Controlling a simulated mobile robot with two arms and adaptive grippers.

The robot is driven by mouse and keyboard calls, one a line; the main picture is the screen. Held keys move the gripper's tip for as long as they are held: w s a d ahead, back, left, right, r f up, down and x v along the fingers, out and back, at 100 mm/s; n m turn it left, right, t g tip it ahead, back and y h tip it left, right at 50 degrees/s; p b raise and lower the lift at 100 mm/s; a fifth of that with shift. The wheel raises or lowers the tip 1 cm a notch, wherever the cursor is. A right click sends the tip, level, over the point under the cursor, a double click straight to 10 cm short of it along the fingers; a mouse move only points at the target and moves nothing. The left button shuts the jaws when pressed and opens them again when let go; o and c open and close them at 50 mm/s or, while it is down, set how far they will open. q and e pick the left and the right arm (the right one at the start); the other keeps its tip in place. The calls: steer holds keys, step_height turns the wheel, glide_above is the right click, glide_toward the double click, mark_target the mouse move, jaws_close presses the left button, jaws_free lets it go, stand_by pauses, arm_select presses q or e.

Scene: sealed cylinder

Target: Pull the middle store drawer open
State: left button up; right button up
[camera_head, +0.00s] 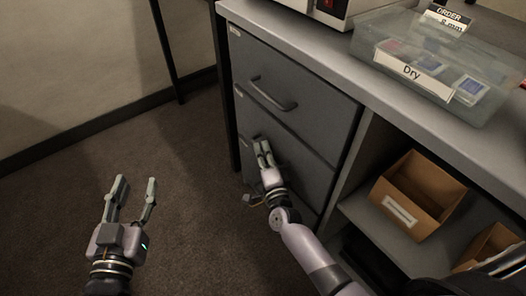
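The grey drawer unit stands under the counter, with its top drawer (290,92) closed and showing a curved bar handle (272,95). The middle drawer (302,160) is below it and looks closed, its front flush with the unit. My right gripper (262,146) is at the middle drawer's front, its two fingers close together and pointing at it. The middle drawer's handle cannot be made out; the gripper covers that area, so I cannot tell whether the fingers hold it. My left gripper (134,184) is open and empty over the floor, left of the unit.
The counter (330,60) carries a clear bin labelled "Dry" (420,75) and a white device (325,10). An open shelf right of the drawers holds a cardboard bin (415,195). The carpet (190,200) left of the unit is clear.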

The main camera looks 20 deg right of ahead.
jaws_close()
arm_select(q)
steer(key=shift+a, duration=0.1)
stand_by(0.4)
